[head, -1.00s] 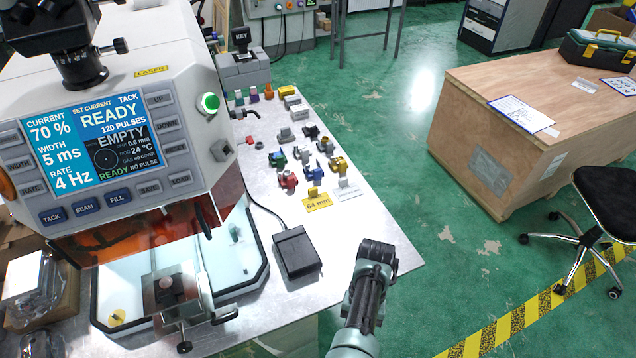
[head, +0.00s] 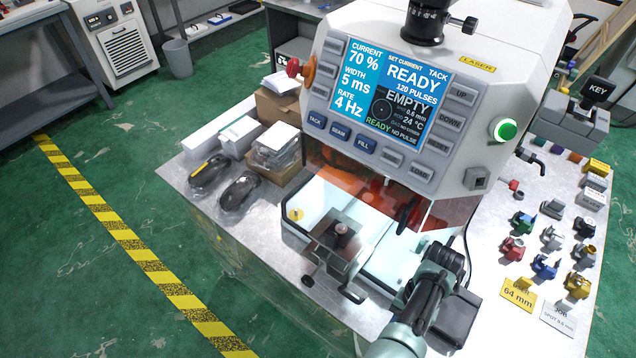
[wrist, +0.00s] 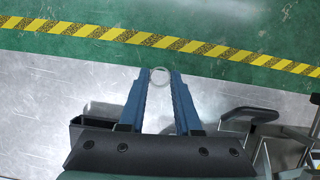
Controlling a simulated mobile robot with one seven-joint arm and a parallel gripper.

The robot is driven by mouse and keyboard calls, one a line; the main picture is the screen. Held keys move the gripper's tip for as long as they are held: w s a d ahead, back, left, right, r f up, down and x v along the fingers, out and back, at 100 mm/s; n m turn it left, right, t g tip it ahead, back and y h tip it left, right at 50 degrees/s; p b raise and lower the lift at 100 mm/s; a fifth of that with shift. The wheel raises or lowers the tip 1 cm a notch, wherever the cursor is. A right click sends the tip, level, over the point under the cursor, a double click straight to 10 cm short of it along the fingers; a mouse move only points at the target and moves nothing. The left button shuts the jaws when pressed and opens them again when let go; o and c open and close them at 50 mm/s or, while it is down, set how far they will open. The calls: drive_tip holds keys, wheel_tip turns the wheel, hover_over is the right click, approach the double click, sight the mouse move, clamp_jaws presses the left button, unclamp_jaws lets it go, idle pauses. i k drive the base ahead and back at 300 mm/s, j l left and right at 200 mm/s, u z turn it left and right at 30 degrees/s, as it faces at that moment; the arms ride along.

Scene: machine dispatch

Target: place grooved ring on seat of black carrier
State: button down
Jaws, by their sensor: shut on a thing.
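My gripper (head: 440,262) is over the front of the metal bench, beside the black foot pedal, which it partly covers in the head view. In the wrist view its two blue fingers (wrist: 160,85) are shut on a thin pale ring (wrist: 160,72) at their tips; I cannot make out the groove. The ring does not show in the head view. A small black carrier (head: 584,227) stands among coloured carriers at the right of the bench, well away from my gripper. Its seat is too small to make out.
The welding machine (head: 400,110) stands behind my gripper, with a clamp fixture (head: 340,235) in its open chamber. The foot pedal (head: 458,315) lies to the right. Yellow and white cards (head: 518,293) lie before the carriers. Boxes and bagged items stand at left.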

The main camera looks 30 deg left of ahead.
sight(341, 229)
drive_tip(key=i+l+u, duration=0.1)
drive_tip(key=l+u, duration=0.2)
drive_tip(key=u, duration=0.15)
drive_tip(key=l+u, duration=0.35)
drive_tip(key=u, duration=0.15)
drive_tip(key=l+u, duration=0.45)
drive_tip(key=j, duration=0.1)
